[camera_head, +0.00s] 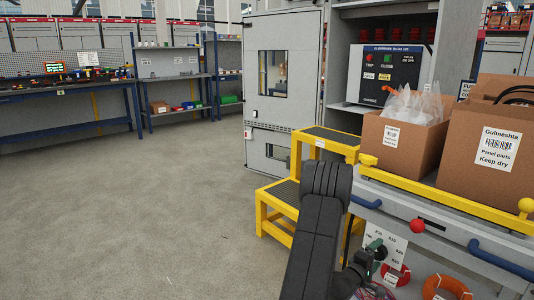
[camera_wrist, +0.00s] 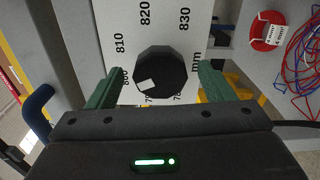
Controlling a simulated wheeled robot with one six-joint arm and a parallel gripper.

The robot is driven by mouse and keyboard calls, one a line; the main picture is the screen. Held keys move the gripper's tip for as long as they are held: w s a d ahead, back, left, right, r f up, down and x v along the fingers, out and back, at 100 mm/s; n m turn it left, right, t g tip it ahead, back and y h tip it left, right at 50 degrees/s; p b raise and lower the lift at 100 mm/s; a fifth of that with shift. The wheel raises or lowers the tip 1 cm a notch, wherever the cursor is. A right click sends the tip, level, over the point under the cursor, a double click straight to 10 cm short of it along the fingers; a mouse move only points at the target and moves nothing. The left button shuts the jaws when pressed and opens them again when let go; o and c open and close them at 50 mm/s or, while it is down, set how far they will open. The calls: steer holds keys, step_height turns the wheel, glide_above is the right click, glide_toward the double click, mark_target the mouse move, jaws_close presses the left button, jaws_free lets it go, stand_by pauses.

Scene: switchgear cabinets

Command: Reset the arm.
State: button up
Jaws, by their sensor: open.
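My arm (camera_head: 318,215) reaches down in front of a grey lift-table cart (camera_head: 440,235). My gripper (camera_wrist: 157,72) is open in the wrist view, with one green finger on each side of a black many-sided knob (camera_wrist: 162,72). Gaps show between the knob and both fingers; the depth between them is hard to judge. The knob sits in front of a white scale plate (camera_wrist: 130,28) marked in mm. In the head view the gripper is small, low by the plate (camera_head: 392,238), and its jaws are not clear there.
Cardboard boxes (camera_head: 492,150) stand on the cart behind a yellow rail (camera_head: 440,192). A red ball knob (camera_head: 417,226), blue handles (camera_head: 500,262) and cable coils (camera_head: 447,288) are close to my gripper. A yellow step stool (camera_head: 275,205) stands left of it. Open floor (camera_head: 130,220) lies farther left.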

steer(key=p+v, duration=0.2)
steer(key=v, duration=1.1)
steer(key=b+x, duration=0.2)
steer(key=x, duration=1.1)
steer(key=shift+w+d, duration=0.1)
steer(key=shift+d, duration=0.1)
steer(key=m+b, duration=0.1)
steer(key=m, duration=0.3)
steer(key=shift+a+f, duration=0.1)
steer(key=shift+a, duration=0.05)
steer(key=m+b, duration=0.1)
steer(key=m, duration=0.4)
steer(key=shift+b, duration=0.35)
steer(key=m, duration=0.4)
steer(key=shift+m, duration=0.4)
steer(key=m, duration=0.4)
steer(key=shift+a+m, duration=0.1)
steer(key=shift+m, duration=0.3)
